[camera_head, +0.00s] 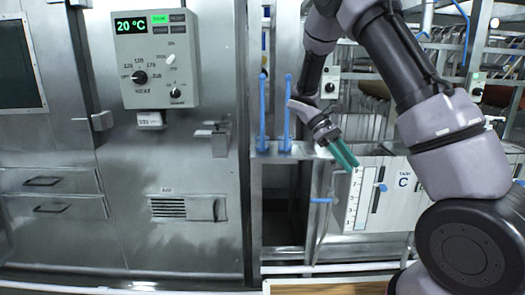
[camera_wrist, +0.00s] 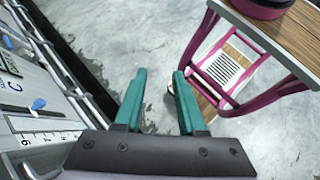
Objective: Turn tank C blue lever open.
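Tank C (camera_head: 340,240) is a grey metal box at the right of the head view, with a "C" label (camera_head: 403,182) and a level scale. A small blue lever (camera_head: 381,187) is on its front, left of the label. The lever also shows at the left edge of the wrist view (camera_wrist: 38,104). My gripper (camera_head: 345,155) has teal fingers and hangs above and left of this lever, apart from it. In the wrist view, the fingers (camera_wrist: 160,75) are open with bare floor between them.
Two upright blue levers (camera_head: 287,112) stand on a metal frame left of my gripper. Another blue handle (camera_head: 321,200) sits lower on that frame. A control box (camera_head: 155,58) reads 20 °C. A pink-framed stand with a wooden top (camera_wrist: 265,40) stands at the wrist view's right, with grey floor around it.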

